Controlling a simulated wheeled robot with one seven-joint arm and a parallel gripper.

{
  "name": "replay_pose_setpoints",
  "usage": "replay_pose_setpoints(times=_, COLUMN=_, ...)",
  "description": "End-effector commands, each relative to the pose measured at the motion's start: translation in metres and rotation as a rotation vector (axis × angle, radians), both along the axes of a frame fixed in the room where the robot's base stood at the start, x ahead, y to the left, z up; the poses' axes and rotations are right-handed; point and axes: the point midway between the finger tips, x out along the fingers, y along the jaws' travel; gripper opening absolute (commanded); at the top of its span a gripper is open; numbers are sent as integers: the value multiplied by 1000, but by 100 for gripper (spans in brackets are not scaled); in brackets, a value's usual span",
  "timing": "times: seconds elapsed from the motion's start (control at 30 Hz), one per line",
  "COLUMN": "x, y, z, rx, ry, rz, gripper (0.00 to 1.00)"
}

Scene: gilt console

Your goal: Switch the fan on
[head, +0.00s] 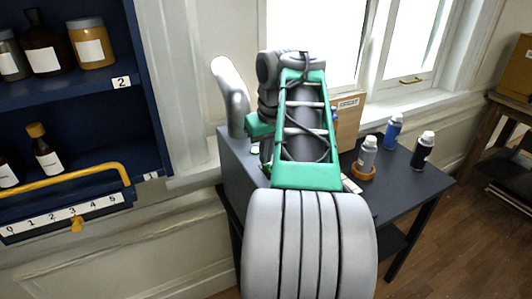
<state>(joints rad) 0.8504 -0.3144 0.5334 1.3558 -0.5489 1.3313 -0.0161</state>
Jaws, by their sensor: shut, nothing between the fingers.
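I cannot make out a fan in the head view. My arm rises through the middle of the picture and covers much of the dark grey table (407,183). The end of my arm is hidden behind its own green and grey links, so I see no fingers. A smooth silver curved shape shows left of the arm above the table's left edge; I cannot tell what it is. No fan switch can be made out.
A labelled brown board (347,127) is partly hidden. A navy shelf (75,103) stands left, windows behind.

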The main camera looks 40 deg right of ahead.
Motion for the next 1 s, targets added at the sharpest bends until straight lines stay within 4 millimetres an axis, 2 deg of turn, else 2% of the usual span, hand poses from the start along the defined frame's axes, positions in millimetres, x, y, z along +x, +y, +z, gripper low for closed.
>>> replay_pose_setpoints(times=0.87, x=-14, y=4, z=6, rx=1, ry=-1, rz=0, gripper=0)
replay_pose_setpoints(times=1.0, x=-16, y=4, z=15, rx=0, ry=-2, rz=-1, gripper=0)
